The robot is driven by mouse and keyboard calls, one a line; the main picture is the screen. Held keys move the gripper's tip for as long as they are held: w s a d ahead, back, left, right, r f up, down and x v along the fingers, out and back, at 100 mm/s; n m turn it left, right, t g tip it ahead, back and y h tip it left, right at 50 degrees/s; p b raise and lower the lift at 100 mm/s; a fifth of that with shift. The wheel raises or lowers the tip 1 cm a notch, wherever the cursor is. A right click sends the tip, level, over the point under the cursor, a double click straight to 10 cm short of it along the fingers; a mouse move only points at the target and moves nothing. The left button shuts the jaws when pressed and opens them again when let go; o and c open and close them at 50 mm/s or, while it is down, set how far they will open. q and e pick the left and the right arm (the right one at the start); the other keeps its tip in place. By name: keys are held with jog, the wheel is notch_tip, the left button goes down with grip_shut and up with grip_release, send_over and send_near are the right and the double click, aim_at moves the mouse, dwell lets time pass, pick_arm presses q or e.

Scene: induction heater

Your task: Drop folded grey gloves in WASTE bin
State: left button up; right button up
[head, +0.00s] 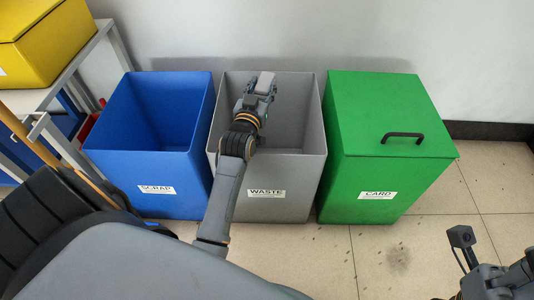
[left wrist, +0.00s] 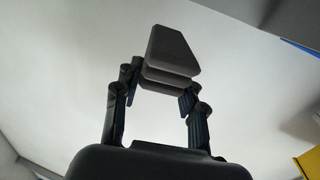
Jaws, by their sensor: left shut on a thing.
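The WASTE bin (head: 222,168) is grey, open-topped and labelled, in the middle of the row in the head view. My left gripper (head: 257,100) is over its opening, towards the back. The folded grey gloves (left wrist: 172,48) show in the left wrist view as a grey block between the fingertips of my left gripper (left wrist: 160,88), which is shut on them. In the head view the gloves are hard to tell apart from the grey gripper. Part of my right gripper (head: 463,248) shows at the lower right, away from the bins; its jaw state is unclear.
The open blue SCRAP bin (head: 160,165) stands to the left. The green CARD bin (head: 385,115), with a closed lid and black handle, stands to the right. A yellow box (head: 45,45) sits on a rack at the upper left. The tiled floor (head: 480,190) at right is clear.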

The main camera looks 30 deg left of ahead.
pick_arm(q)
jog(key=shift+f, duration=0.1)
jog(key=o, duration=1.2)
notch_tip(320, 180, up, 10)
jog(key=shift+f, duration=0.1)
